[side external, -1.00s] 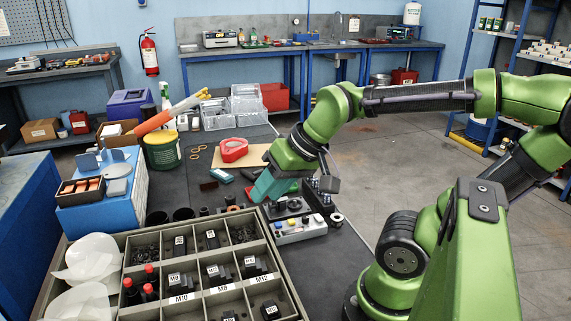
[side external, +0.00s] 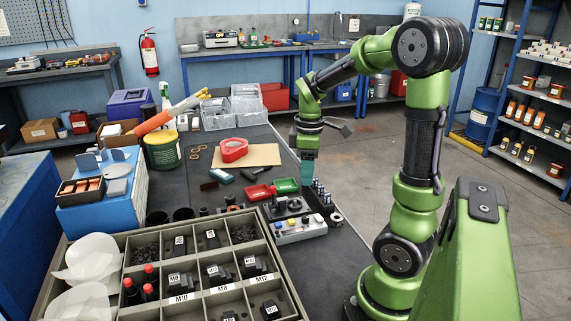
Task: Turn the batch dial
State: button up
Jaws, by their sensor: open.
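A small black unit with a round dark knob (side external: 294,205) sits on the dark bench near its right edge. In front of it is a pale control box (side external: 300,230) with small coloured buttons or knobs. I cannot tell for certain which part is the batch dial, and any markings are too small to read. My gripper (side external: 307,180) has teal fingers pointing down, behind and slightly right of the black unit, near several small upright dark-and-silver pieces (side external: 320,190). No held thing shows. The gap between the fingers is too small to make out.
A red tray (side external: 260,192) and a green tray (side external: 286,186) lie left of my gripper. A compartmented parts bin (side external: 285,292) fills the front. A dark ring (side external: 337,219) lies near the right edge.

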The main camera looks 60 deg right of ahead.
aim_at(306, 217)
notch_tip(306, 217, down, 14)
jog(key=shift+r, duration=0.2)
jog(key=shift+c, duration=0.2)
grip_shut()
